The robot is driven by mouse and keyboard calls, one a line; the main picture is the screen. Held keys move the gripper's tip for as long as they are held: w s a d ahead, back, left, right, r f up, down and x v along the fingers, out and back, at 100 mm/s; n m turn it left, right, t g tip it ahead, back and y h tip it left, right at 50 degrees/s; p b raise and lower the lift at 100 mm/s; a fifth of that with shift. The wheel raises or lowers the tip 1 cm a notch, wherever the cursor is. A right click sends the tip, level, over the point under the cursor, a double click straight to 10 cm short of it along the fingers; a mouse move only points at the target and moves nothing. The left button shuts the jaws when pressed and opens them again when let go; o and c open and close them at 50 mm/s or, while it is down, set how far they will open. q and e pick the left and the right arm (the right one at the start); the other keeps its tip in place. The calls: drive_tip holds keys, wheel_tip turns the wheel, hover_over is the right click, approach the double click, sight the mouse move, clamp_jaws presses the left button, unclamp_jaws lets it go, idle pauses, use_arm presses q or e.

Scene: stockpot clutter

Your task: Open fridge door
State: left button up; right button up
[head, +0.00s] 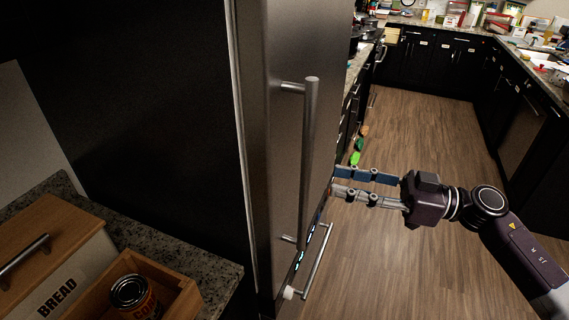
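The fridge (285,50) is a tall stainless steel unit seen at a steep angle in the middle of the head view. Its door has a long vertical bar handle (308,160). My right gripper (335,181) is to the right of this handle, beside the right edge of the fridge front. Its two fingers point left, with a gap between them and nothing visible in it. The fingers look apart from the handle. The fridge door looks shut. My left gripper is not in view.
A lower bar handle (318,262) sits below the door handle. A counter (215,268) at lower left holds a bread box (75,262) and a wooden crate (185,303) with a can (130,293). Small green items (355,157) lie beyond the fridge. Wooden floor (420,130) is open at right.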

sight(306, 178)
drive_tip(key=shift+n+g, duration=0.3)
drive_tip(key=shift+g, duration=0.2)
drive_tip(key=a+p, duration=0.1)
drive_tip(key=a, duration=0.1)
drive_tip(key=a+p, duration=0.1)
drive_tip(key=a, duration=0.2)
drive_tip(key=a+r+p, duration=0.1)
drive_tip(key=a, duration=0.2)
drive_tip(key=shift+s, duration=0.2)
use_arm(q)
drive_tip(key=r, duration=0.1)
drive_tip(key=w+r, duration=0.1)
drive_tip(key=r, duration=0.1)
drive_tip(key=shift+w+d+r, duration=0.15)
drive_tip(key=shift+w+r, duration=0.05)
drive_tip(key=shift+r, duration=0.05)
use_arm(e)
clamp_jaws()
